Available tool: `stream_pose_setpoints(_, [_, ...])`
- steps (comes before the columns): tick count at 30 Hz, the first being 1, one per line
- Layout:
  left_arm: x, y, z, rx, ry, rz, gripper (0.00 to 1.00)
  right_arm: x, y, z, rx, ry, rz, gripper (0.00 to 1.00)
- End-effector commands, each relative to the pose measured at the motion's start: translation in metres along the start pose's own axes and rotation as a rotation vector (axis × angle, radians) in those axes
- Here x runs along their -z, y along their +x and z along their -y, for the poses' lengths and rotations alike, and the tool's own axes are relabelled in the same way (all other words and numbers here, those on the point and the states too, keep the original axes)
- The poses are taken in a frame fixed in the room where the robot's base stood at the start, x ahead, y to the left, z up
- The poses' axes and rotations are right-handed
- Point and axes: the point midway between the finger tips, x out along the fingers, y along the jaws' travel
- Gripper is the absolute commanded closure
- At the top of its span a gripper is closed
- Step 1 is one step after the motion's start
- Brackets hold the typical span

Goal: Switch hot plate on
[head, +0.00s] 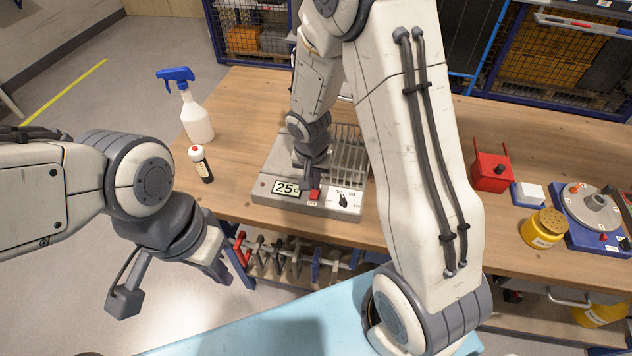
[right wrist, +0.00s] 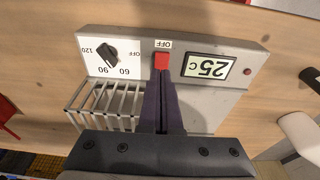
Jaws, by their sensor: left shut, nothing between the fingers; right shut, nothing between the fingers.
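The hot plate (head: 275,201) is a grey unit with a wire rack on the wooden bench. Its front panel has a display (head: 286,188) reading 25 °C, a red switch (head: 315,195) and a black knob (head: 343,200). In the right wrist view the switch (right wrist: 162,61) has an OFF label beside it, and a dark red lamp (right wrist: 248,71) is near the display. My right gripper (right wrist: 162,74) is shut and empty, its tips right at the switch; I cannot tell whether they touch it. My left gripper (head: 219,274) is shut and empty, low before the bench's front edge.
A red box (head: 491,171), a yellow jar (head: 543,229) and a blue-based device (head: 592,215) are on the right. Tools hang below the bench edge.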

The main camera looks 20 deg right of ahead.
Motion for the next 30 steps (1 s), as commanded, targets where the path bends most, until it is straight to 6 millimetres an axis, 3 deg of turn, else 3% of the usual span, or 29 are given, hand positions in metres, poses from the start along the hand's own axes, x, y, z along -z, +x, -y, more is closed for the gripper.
stream_pose_setpoints(1, [0.001, -0.016, -0.001, 0.0, -0.001, 0.0, 1.0, 0.002, -0.021, 0.001, 0.002, 0.0, -0.002, 1.0])
stream_pose_setpoints(2, [0.001, -0.017, -0.001, 0.0, -0.001, -0.001, 1.0, 0.002, -0.026, 0.002, 0.003, 0.0, -0.003, 1.0])
stream_pose_setpoints(9, [0.0, -0.009, -0.001, 0.0, -0.001, 0.0, 1.0, 0.001, -0.075, 0.001, 0.004, 0.002, -0.005, 1.0])
stream_pose_setpoints(15, [0.0, -0.006, -0.001, 0.0, -0.001, 0.0, 1.0, 0.001, -0.104, 0.0, 0.002, 0.002, -0.003, 1.0])
stream_pose_setpoints(30, [0.0, -0.006, -0.001, 0.0, 0.0, 0.0, 1.0, -0.002, -0.115, 0.001, 0.001, -0.009, 0.001, 1.0])
